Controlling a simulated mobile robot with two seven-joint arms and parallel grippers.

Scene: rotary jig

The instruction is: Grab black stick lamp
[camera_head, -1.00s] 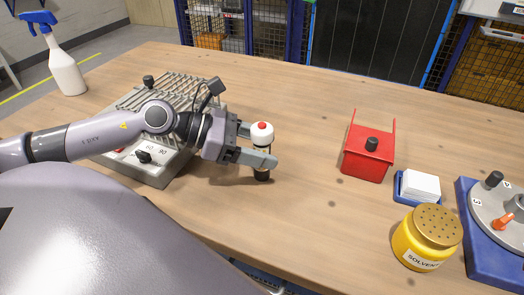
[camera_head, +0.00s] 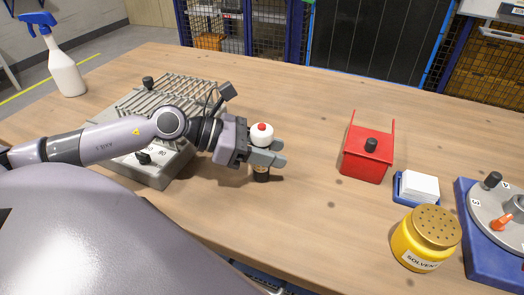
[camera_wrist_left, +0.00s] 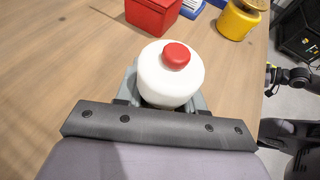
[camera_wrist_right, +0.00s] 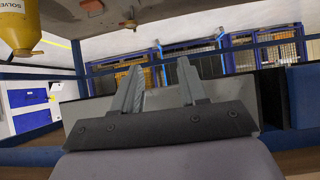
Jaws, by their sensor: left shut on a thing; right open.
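The stick lamp (camera_head: 262,135) stands upright on the table, with a white round head, a red button on top and a dark lower end. My left gripper (camera_head: 272,153) is shut on it just below the white head. In the left wrist view the lamp's white head (camera_wrist_left: 168,82) sits between the grey fingers and hides the stick beneath. My right gripper (camera_wrist_right: 160,82) is open and empty in the right wrist view, and it is not seen in the head view.
A grey grated device (camera_head: 140,165) with a dial stands behind my left arm. To the right are a red box (camera_head: 367,165), a blue tray (camera_head: 398,196) with white pads, a yellow solvent pot (camera_head: 408,247) and a rotary jig (camera_head: 484,215). A spray bottle (camera_head: 66,75) stands far left.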

